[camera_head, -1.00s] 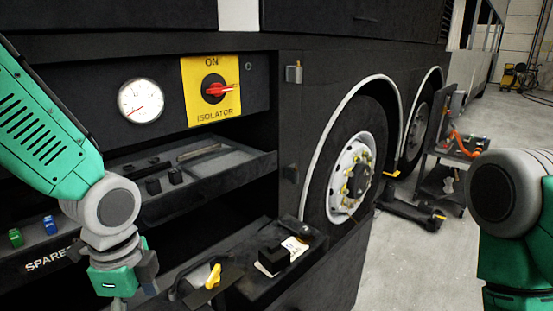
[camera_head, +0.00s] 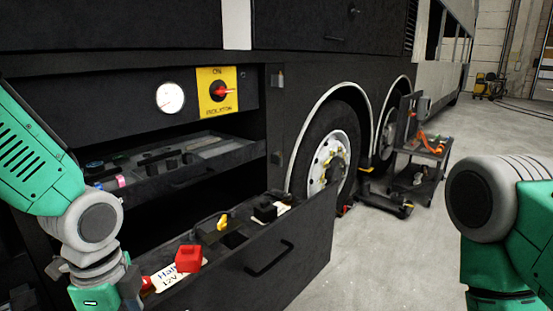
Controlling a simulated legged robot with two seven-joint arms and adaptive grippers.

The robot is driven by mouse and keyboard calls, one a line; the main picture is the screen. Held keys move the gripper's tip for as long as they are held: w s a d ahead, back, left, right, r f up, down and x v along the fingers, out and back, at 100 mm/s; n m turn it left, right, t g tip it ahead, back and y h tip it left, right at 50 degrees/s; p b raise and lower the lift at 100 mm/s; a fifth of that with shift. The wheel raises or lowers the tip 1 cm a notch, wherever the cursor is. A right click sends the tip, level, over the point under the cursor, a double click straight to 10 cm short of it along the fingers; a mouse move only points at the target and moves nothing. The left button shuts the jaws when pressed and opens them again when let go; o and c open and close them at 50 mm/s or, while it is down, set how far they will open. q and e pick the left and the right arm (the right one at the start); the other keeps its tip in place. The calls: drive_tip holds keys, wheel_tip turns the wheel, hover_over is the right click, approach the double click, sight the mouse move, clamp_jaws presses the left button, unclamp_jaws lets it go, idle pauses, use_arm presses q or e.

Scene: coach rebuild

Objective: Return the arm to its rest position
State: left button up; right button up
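My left arm (camera_head: 40,150) comes in from the left, bent down at a grey joint, with its wrist (camera_head: 95,275) at the lower left edge in front of the open drawers. Its fingers are cut off by the bottom of the picture. My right arm (camera_head: 505,205) stands at the right, and its lower end runs out of the picture, so its gripper is hidden too. No object shows in either hand.
A coach bay holds a gauge (camera_head: 170,97), a yellow isolator panel with a red switch (camera_head: 219,91) and an upper tray (camera_head: 215,150). The lower drawer (camera_head: 285,250) is pulled out, holding a red block (camera_head: 189,258).

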use_arm(q)
drive_tip(key=s+f+n+h, duration=0.1)
drive_tip(key=s+f+n, duration=0.35)
drive_tip(key=f, duration=0.45)
drive_tip(key=s+f+n, duration=0.4)
drive_tip(key=f+n, duration=0.1)
drive_tip(key=f, duration=0.4)
drive_tip(key=s+a+f+n+y, duration=0.1)
drive_tip(key=s+a+f+n, duration=0.3)
drive_tip(key=s+f+n, duration=0.3)
drive_tip(key=shift+s+a+f+t, duration=0.25)
drive_tip(key=shift+s+f+t, duration=0.15)
drive_tip(key=shift+s, duration=0.55)
drive_tip(key=shift+w, duration=0.15)
